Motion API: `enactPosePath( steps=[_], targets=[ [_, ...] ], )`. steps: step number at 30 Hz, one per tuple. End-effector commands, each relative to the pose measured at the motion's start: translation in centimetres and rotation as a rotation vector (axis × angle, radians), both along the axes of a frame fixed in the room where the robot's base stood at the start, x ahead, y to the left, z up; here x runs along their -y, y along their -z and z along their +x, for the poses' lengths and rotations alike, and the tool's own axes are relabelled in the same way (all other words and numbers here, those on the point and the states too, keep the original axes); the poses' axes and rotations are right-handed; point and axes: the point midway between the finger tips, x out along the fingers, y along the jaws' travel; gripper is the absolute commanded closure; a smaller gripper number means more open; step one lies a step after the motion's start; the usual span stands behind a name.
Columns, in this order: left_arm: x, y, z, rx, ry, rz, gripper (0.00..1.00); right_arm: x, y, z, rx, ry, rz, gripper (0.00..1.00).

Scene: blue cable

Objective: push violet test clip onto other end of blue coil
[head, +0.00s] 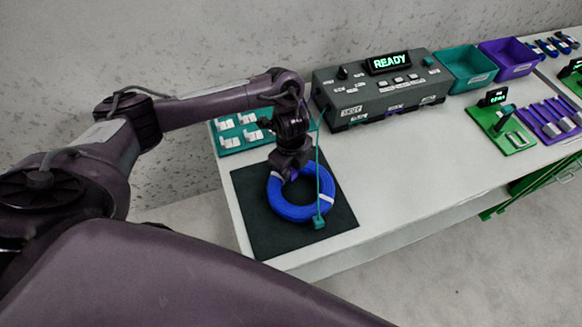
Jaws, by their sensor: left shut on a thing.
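The blue coil (302,211) lies flat on a dark mat (258,236) near the table's left end, with white ties around it. A teal clip (319,222) sits at the coil's front right edge, with a teal lead running up from it. My left gripper (291,171) points down at the coil's back edge and is shut on the violet test clip (289,176), of which only a small violet bit shows. The gripper hides most of that clip and the coil end there, so I cannot tell whether they touch. My right gripper is out of view.
A grey tester (378,95) with a lit READY display stands behind the mat. A teal rack (234,141) of white parts is at the back left. Teal (466,72) and violet (509,60) bins stand further right. The table (420,150) right of the mat is clear.

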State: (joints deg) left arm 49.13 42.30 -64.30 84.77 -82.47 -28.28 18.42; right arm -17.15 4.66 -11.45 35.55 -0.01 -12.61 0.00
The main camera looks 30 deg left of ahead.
Motion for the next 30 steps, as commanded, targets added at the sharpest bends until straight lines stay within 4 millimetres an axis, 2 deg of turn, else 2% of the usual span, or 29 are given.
enactPosePath(
  steps=[30],
  targets=[
    [0.00, 0.69, -0.03, -0.001, -0.001, 0.000, 0.97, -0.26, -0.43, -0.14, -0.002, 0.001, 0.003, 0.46]
  ],
)
